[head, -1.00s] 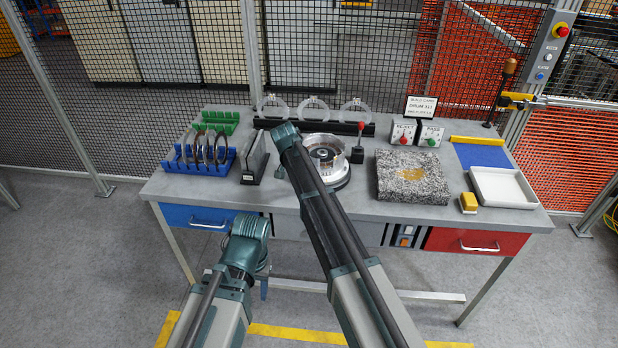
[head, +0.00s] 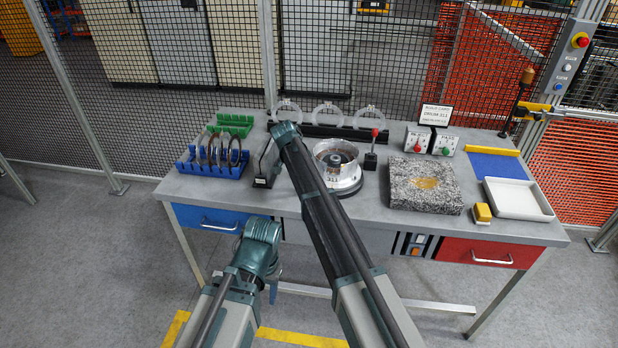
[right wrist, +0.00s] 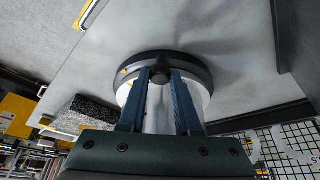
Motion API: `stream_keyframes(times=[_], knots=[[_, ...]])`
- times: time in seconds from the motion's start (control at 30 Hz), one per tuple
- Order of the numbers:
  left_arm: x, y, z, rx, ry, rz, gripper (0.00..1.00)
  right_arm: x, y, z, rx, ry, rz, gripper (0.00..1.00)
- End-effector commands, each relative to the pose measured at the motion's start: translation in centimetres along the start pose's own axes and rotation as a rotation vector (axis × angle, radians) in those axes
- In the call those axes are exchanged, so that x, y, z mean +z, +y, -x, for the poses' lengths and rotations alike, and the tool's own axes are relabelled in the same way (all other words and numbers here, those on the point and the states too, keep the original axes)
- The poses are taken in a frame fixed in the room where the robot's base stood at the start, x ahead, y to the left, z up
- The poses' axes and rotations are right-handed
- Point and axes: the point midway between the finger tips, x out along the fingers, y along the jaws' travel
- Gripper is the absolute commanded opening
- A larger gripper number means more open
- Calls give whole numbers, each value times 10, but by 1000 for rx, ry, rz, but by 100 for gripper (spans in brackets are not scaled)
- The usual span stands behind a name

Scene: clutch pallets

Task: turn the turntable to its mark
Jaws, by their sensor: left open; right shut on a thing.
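The turntable (head: 347,190) is a round dark-and-light base on the bench, with a silver drum (head: 326,162) on it. In the right wrist view the turntable's dark rim (right wrist: 190,62) shows, with small yellow marks at its left. My right gripper (right wrist: 158,84) is shut on a dark round knob (right wrist: 158,75) at the rim.
A lever with a red knob (head: 374,134) stands right of the turntable. A grey stone block (head: 400,187), a white tray (head: 545,208) and a yellow block (head: 482,212) lie farther right.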

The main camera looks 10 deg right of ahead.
Motion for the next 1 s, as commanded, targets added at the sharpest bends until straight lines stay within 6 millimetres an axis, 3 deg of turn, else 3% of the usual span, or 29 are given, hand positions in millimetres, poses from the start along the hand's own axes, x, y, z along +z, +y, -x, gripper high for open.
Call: stream_keyframes(times=[0.33,0.37,0.53,1.0], knots=[[0,0,0,0,0,0,50,0,0,0,0,0,0,0],[0,0,0,0,0,0,50,0,0,0,0,0,0,34],[0,0,0,0,0,0,50,0,0,0,0,0,0,61],[0,-1,7,0,0,0,50,-1,0,7,0,0,0,61]])
